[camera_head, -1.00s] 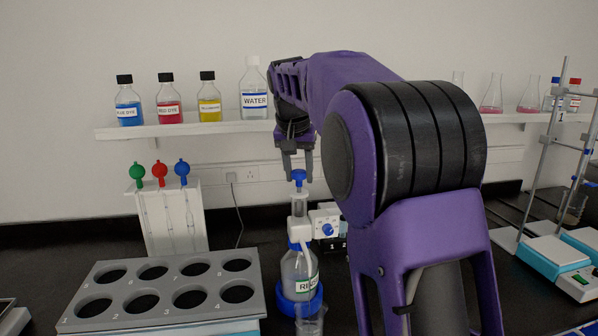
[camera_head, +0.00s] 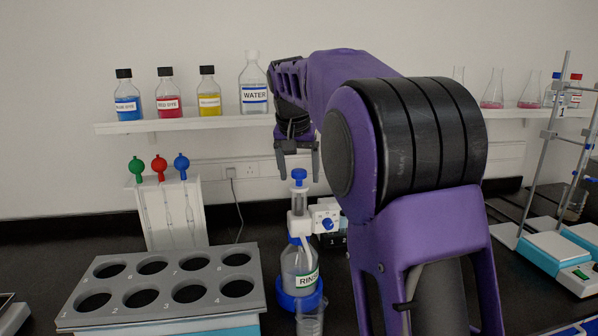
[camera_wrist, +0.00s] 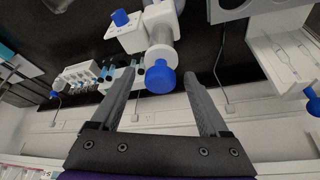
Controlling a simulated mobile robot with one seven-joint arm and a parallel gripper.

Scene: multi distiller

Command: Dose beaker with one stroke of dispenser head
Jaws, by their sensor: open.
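The dispenser head (camera_head: 298,222), white with a blue top knob (camera_head: 299,177), sits upright on a clear bottle labelled RINSE (camera_head: 300,270). The bottle stands in a blue ring. A clear beaker (camera_head: 310,318) stands in front of the bottle at the lower picture edge, partly cut off. My gripper (camera_head: 297,160) points down, open and empty, just above the knob. In the wrist view the blue knob (camera_wrist: 160,77) shows between the two fingers of my gripper (camera_wrist: 168,75), with a gap on both sides.
A grey rack with numbered holes (camera_head: 165,300) stands at the left. Behind it is a white stand (camera_head: 165,215) with three coloured bulbs. Labelled bottles (camera_head: 210,95) line the wall shelf. Stands and blue-white devices (camera_head: 555,265) are at the right.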

